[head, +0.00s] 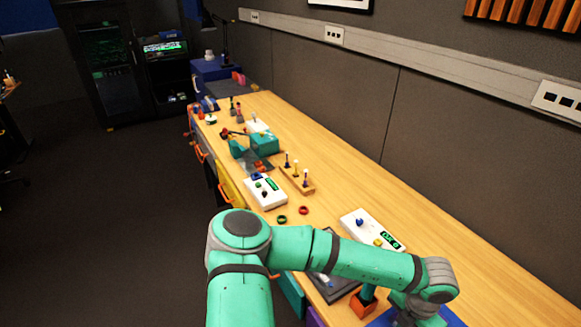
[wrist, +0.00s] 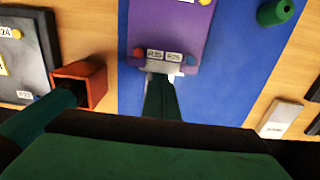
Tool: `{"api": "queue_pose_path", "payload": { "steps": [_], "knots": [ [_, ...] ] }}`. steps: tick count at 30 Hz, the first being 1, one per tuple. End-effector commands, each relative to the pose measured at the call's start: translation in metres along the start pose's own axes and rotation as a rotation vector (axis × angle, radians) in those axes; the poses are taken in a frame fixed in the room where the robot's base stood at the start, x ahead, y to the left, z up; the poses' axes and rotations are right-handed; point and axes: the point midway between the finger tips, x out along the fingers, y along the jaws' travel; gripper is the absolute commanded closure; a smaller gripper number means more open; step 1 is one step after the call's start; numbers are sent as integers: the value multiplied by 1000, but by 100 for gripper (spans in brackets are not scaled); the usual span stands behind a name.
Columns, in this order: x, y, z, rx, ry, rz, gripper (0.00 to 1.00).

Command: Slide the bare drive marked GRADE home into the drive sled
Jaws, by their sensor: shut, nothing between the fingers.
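In the wrist view, a purple block (wrist: 172,30) lies on a blue mat (wrist: 235,75). Two small labels sit side by side at its near edge, too small to read surely. A pale metallic piece (wrist: 178,68) shows at that edge. My gripper (wrist: 162,80) is shut and empty, its fingertips at or very near this edge; I cannot tell whether they touch. I cannot read GRADE anywhere, nor tell which part is the drive and which the sled. In the head view my gripper is hidden by my arm at the lower right.
In the wrist view, an orange open box (wrist: 80,82) stands at left beside a dark panel (wrist: 22,55). A green cylinder (wrist: 275,12) is at upper right, a grey block (wrist: 280,118) at right. In the head view, a white panel (head: 370,230) lies on the wooden bench (head: 480,270).

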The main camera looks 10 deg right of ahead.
Motion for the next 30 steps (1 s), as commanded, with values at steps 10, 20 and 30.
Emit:
{"api": "queue_pose_path", "payload": {
  "steps": [10, 20, 30],
  "knots": [
    [0, 0, 9, -1, 0, 0, 100],
    [-6, 0, 11, -1, -2, 0, 100],
    [-24, 0, 8, 0, -1, 0, 100]
  ]
}}
